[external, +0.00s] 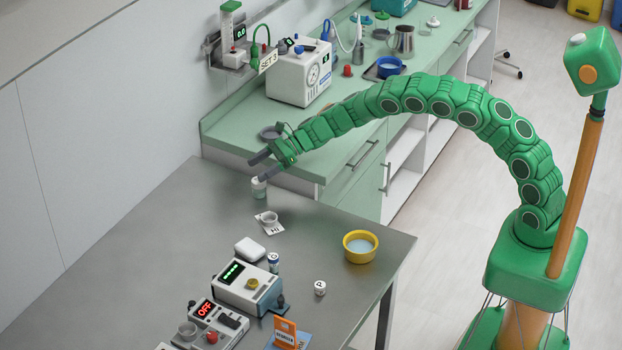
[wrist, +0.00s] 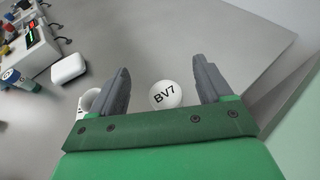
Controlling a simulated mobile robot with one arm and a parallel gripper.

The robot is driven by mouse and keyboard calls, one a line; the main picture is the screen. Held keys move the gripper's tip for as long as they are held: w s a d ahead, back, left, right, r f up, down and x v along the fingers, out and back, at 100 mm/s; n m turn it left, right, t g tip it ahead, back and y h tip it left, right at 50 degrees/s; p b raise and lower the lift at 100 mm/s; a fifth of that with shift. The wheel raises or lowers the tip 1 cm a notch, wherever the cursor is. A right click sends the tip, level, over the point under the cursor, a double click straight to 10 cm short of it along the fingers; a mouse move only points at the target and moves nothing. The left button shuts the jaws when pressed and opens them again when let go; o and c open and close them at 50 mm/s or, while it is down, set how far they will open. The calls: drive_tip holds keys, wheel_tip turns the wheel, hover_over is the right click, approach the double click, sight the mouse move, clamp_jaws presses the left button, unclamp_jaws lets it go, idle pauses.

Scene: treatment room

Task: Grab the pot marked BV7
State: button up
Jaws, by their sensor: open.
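The pot marked BV7 (wrist: 164,95) shows from above in the wrist view, with a round white lid and black lettering. It lies between the two grey fingers of my gripper (wrist: 166,85), with a gap on each side. In the external view the small pot (external: 259,188) stands upright on the grey metal table near its far end. My gripper (external: 264,168) is open just above and around the pot's top there. Whether a finger touches it I cannot tell. The lettering is not legible in the external view.
A white rounded box (external: 250,250), a yellow bowl (external: 360,246), a small white pot (external: 320,288) and devices (external: 248,286) stand nearer the table's front. The green counter (external: 232,126) rises just behind.

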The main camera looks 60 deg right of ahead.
sight(254, 186)
drive_tip(key=shift+f, duration=1.25)
wheel_tip(254, 186, down, 3)
drive_tip(key=shift+s+a+f, duration=0.1)
drive_tip(key=shift+x, duration=0.9)
drive_tip(key=shift+w+a, duration=0.4)
drive_tip(key=shift+c, duration=0.2)
drive_tip(key=c, duration=1.1)
drive_tip(key=shift+o, duration=0.2)
